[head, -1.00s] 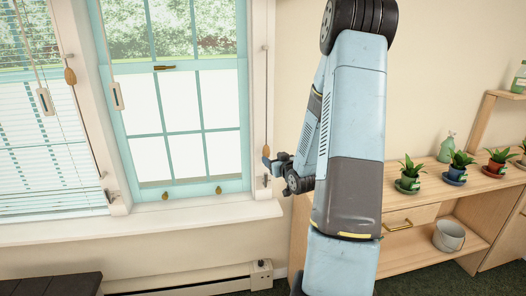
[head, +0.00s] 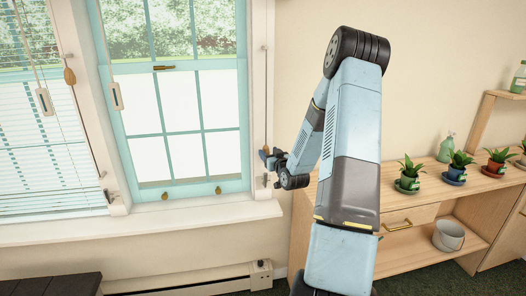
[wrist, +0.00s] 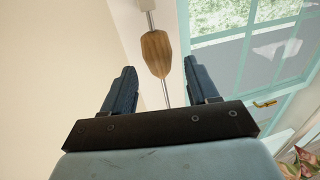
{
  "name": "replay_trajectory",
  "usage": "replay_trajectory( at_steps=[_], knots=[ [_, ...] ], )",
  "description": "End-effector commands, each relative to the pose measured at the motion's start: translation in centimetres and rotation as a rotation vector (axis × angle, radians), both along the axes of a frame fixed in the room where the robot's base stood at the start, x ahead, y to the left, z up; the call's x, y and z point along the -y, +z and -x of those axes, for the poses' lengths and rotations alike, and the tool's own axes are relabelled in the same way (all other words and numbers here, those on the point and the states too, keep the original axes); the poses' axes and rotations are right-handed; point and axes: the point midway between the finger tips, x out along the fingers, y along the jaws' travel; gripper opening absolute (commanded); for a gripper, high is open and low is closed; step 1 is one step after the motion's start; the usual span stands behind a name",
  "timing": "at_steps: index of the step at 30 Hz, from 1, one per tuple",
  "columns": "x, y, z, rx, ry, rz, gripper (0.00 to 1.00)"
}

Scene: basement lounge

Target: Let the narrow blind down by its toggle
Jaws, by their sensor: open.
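A brown wooden toggle (wrist: 157,54) hangs on a cord along the right side of the teal-framed window (head: 180,130). In the wrist view it is upright, between the lines of my two fingers and by their tips, with the thin cord or rod continuing below it. My gripper (wrist: 160,80) is open, one finger on each side, with no clear contact with the toggle. In the head view my gripper (head: 268,158) is small at the window's right edge and partly covers the toggle. No lowered blind shows over this window; its top is out of view.
A wide, lowered slatted blind (head: 40,150) covers the left window, with its own wooden toggle (head: 69,76). A white sill (head: 150,221) runs below. Potted plants (head: 409,175) stand on a wooden shelf unit (head: 400,208) to the right, and a dark bench (head: 50,286) is at lower left.

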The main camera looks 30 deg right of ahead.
Motion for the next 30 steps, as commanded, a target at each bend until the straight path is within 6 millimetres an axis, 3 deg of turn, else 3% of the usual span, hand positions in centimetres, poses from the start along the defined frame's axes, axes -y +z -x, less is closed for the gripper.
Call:
replay_trajectory(
  at_steps=[9,21,30],
  knots=[
    [0.3,0.0,-3.8,0.000,0.000,0.000,0.59],
    [0.3,0.0,-4.4,-0.001,0.000,0.000,0.59],
    [0.3,0.0,-4.4,-0.001,0.000,0.000,0.31]
  ],
)
